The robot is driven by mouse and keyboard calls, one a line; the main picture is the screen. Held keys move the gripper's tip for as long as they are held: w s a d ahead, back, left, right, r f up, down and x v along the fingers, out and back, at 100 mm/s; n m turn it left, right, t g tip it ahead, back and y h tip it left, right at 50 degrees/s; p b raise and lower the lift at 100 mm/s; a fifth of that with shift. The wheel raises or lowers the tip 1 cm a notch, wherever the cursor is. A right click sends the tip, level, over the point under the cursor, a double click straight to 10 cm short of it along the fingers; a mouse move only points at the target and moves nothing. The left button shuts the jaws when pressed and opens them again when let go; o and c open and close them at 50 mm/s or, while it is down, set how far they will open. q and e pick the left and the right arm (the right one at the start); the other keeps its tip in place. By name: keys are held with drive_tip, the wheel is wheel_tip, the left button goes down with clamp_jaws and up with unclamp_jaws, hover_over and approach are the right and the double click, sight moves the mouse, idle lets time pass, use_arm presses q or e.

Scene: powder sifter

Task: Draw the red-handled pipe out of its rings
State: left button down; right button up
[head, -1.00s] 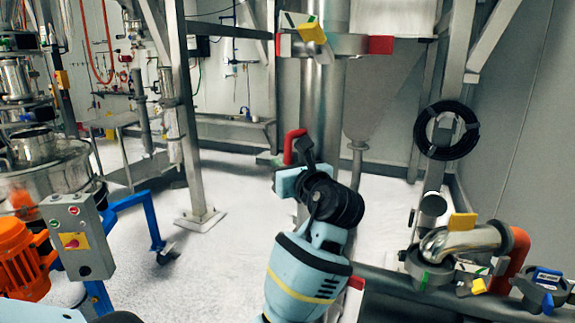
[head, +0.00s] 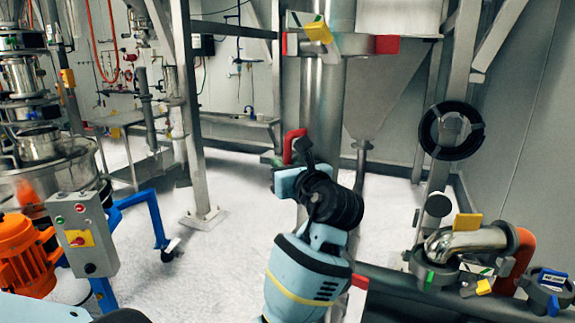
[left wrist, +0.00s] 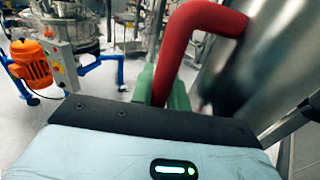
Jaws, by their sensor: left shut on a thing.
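The steel pipe (head: 322,100) stands upright in the middle of the head view. Its red handle (head: 294,142) sticks out on its left side and shows large in the left wrist view (left wrist: 192,38). My left gripper (head: 285,163) is shut on the red handle; its green fingers (left wrist: 165,90) lie either side of it. An upper ring (head: 345,44) with yellow and red tabs surrounds the pipe. My wrist hides the lower pipe; a red tab (head: 359,281) shows beside my forearm. My right gripper is out of view.
A steel frame post (head: 190,120) stands left of the pipe, a hopper (head: 388,85) behind it. An orange motor (head: 25,255) stands left. Floor between is clear.

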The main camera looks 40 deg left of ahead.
use_arm(q)
drive_tip(key=shift+s+a+r, duration=0.1)
drive_tip(key=shift+s+r, duration=0.3)
drive_tip(key=shift+r, duration=0.05)
drive_tip(key=shift+s, duration=0.15)
drive_tip(key=shift+s+a, duration=0.1)
drive_tip(key=shift+s, duration=0.05)
idle(0.5)
drive_tip(key=shift+s, duration=0.35)
drive_tip(key=shift+s+a+f, duration=0.15)
drive_tip(key=shift+s+a, duration=0.1)
drive_tip(key=shift+s, duration=0.55)
drive_tip(key=shift+s+a+f, duration=0.15)
drive_tip(key=shift+s+a, duration=0.1)
drive_tip(key=shift+s, duration=0.55)
idle(1.5)
